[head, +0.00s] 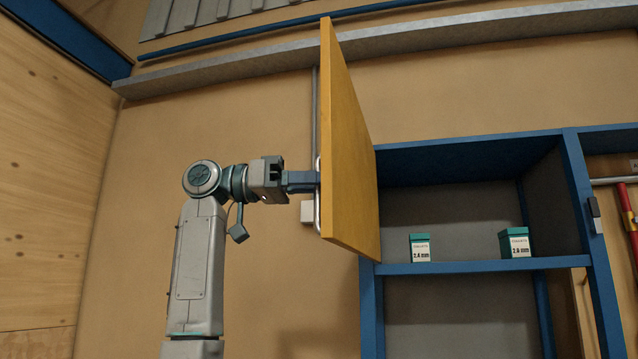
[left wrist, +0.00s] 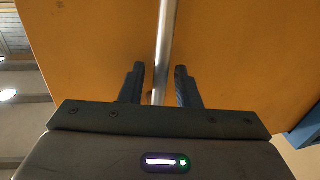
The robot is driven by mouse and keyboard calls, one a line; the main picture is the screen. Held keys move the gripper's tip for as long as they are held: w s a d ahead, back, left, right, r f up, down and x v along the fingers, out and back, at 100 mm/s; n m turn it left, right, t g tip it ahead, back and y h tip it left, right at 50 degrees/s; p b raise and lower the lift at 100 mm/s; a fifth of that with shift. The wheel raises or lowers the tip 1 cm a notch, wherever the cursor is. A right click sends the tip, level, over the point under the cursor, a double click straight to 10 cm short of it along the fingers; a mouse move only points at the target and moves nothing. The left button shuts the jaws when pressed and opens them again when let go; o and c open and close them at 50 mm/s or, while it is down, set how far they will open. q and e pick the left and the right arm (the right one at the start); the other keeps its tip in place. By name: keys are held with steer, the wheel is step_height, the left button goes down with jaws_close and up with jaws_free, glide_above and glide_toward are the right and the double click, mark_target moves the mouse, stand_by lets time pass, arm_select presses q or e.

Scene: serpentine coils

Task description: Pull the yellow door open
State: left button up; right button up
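The yellow door (head: 350,150) stands swung far out from the blue cabinet (head: 470,268), seen nearly edge-on in the head view. It fills most of the left wrist view (left wrist: 90,50). Its silver bar handle (head: 317,218) is on the face turned to the left. My left gripper (head: 314,182) is at the handle. In the left wrist view, its two dark fingers (left wrist: 160,72) are apart, one on each side of the bar (left wrist: 166,30), with narrow gaps showing. My right gripper is not in view.
Inside the open cabinet, two small green-and-white boxes stand on the shelf, one at left (head: 420,250) and one at right (head: 515,244). A grey ledge (head: 230,68) runs along the wall behind the door. A red pipe (head: 629,215) is at the far right.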

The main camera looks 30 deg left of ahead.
arm_select(q)
steer(key=b+v, duration=0.2)
steer(key=v, duration=0.8)
steer(key=shift+s+a+b, duration=0.15)
steer(key=shift+a+b, duration=0.15)
steer(key=shift+b, duration=0.1)
